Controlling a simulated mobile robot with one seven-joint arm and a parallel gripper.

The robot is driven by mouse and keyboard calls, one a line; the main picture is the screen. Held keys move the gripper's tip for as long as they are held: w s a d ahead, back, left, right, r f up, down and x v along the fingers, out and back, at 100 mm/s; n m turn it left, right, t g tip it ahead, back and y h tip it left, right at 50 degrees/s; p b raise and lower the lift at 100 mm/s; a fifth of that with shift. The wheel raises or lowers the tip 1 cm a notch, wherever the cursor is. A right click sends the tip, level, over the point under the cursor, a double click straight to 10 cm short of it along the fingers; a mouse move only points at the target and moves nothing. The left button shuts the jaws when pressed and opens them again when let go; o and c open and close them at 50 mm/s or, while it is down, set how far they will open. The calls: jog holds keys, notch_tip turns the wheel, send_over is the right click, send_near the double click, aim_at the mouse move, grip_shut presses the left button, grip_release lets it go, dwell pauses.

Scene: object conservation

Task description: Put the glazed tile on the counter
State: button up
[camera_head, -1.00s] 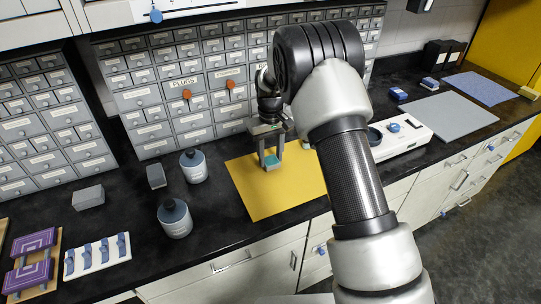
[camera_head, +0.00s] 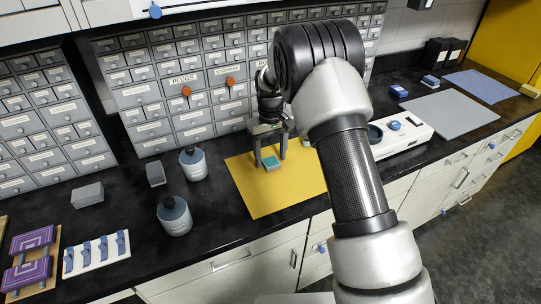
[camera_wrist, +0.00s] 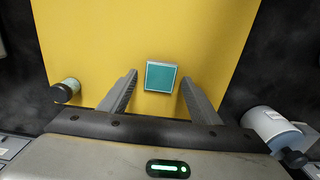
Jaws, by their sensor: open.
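The glazed tile (camera_head: 271,162) is a small teal square with a pale edge. It lies on the yellow mat (camera_head: 257,195) on the black counter (camera_head: 118,205). In the wrist view the tile (camera_wrist: 160,76) lies between and a little beyond the fingertips, with a gap to each finger. My gripper (camera_head: 271,163) points down over the mat; in the wrist view it (camera_wrist: 157,82) is open and empty. Whether the fingertips touch the mat I cannot tell.
Two grey bottles (camera_head: 174,216) (camera_head: 193,164) stand left of the mat. A small dark-capped jar (camera_wrist: 66,90) stands near my left finger in the wrist view. Small-drawer cabinets (camera_head: 190,90) line the back. A white device (camera_head: 402,136) is at right. Bare counter lies left of the mat.

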notch_tip(320, 180, up, 12)
notch_tip(320, 180, up, 9)
jog(key=m+t, duration=0.1)
send_over(271, 161)
jog(key=s+d, duration=0.3)
jog(key=s, duration=0.1)
jog(key=s+d+r+m+t, duration=0.1)
jog(key=s+d+r+t, duration=0.15)
jog(key=s+r, duration=0.45)
jog(key=s+d+r+m+t, duration=0.1)
jog(key=s+d+r, duration=0.25)
jog(key=s, duration=0.85)
jog(key=s+d+f+m+t, duration=0.1)
jog(key=s+d+f, duration=0.1)
jog(key=s, duration=0.8)
jog(key=shift+s+d+f+m, duration=0.15)
jog(key=shift+s+f+m, duration=0.15)
jog(key=shift+f, duration=0.6)
